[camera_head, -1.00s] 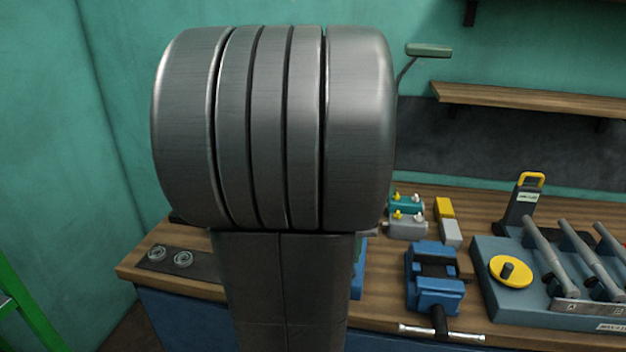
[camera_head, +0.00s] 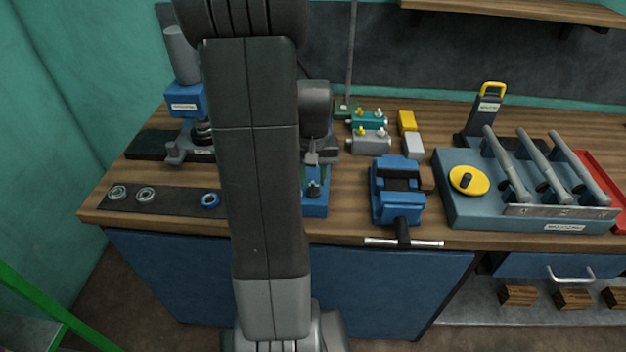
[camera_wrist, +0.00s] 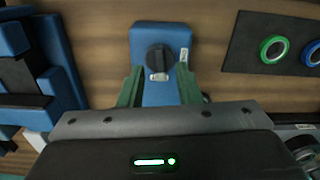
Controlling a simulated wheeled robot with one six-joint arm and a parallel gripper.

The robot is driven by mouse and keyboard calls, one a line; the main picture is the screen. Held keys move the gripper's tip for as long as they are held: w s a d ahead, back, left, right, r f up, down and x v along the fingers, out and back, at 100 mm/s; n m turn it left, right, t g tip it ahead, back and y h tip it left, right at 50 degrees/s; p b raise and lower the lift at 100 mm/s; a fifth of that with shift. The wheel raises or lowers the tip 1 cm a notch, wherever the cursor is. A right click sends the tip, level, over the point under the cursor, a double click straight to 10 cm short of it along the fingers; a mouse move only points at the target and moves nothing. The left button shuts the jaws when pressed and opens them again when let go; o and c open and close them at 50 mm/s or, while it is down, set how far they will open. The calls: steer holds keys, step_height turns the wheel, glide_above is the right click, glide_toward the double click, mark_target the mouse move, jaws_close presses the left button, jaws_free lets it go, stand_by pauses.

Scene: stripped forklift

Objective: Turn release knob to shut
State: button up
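A black release knob (camera_wrist: 160,58) sits on top of a blue block (camera_wrist: 144,35), with a small pale label just below it in the wrist view. In the head view the dark knob (camera_head: 314,188) and its blue block (camera_head: 315,209) stand near the bench's front edge, partly behind my arm. My gripper (camera_wrist: 160,88) has two green fingers, seen apart on either side of the block's lower part in the wrist view. Nothing shows between them except the block and knob. Whether the fingers touch anything is not clear. It also shows above the block in the head view (camera_head: 314,174).
A blue vise (camera_head: 399,190) with a front bar stands to the right. A grey-blue lever unit (camera_head: 462,210) with a yellow wheel (camera_head: 468,180) is farther right. A dark strip (camera_head: 175,200) with rings and a blue press (camera_head: 186,102) are on the left.

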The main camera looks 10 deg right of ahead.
steer(key=shift+f, duration=0.9)
jaws_close()
steer(key=shift+m, duration=0.8)
jaws_free()
